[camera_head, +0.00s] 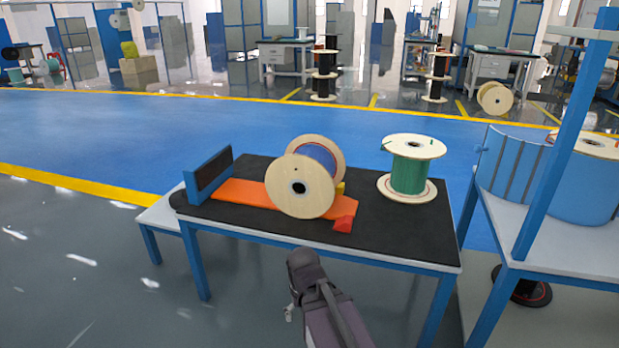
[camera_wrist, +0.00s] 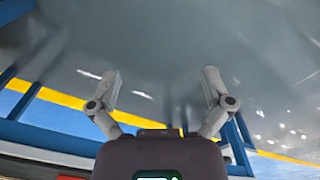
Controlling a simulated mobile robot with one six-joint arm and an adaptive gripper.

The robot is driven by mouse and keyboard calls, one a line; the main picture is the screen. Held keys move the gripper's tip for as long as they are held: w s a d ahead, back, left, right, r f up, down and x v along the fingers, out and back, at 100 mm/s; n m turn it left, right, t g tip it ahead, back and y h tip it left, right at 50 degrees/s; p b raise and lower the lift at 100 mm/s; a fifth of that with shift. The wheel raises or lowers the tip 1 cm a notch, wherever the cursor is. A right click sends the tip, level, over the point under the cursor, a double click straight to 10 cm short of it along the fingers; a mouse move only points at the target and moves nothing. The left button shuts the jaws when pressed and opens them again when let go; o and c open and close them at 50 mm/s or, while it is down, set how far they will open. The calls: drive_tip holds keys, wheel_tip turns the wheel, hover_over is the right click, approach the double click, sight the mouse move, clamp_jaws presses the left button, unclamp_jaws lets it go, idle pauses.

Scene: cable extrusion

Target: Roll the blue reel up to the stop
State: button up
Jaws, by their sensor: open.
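The blue reel (camera_head: 301,186) has pale wooden flanges and blue cable between them. It stands on its rims on an orange strip (camera_head: 240,192) on the black-topped table. The stop (camera_head: 208,174), a blue upright plate with a dark face, stands at the strip's left end, apart from the reel. A red wedge (camera_head: 343,224) lies at the reel's lower right, and a small yellow block (camera_head: 340,188) shows beside its right side. My gripper (camera_wrist: 160,85) is open and empty in the wrist view, facing grey floor. In the head view my arm is in front of the table's near edge.
A green reel (camera_head: 409,175) stands upright on its flange at the table's right. A blue-framed bench (camera_head: 560,240) with a large blue drum is close on the right. The black tabletop (camera_head: 385,235) is bare at the front right. Blue floor lies behind.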

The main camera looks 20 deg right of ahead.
drive_tip(key=shift+r, duration=0.15)
drive_tip(key=c, duration=0.7)
drive_tip(key=shift+r+p, duration=0.3)
drive_tip(key=shift+p, duration=0.15)
drive_tip(key=c, duration=0.3)
wheel_tip(320, 180, up, 5)
drive_tip(key=p, duration=0.5)
drive_tip(key=shift+r, duration=0.2)
clamp_jaws()
drive_tip(key=shift+r+p, duration=0.4)
drive_tip(key=shift+p, duration=0.2)
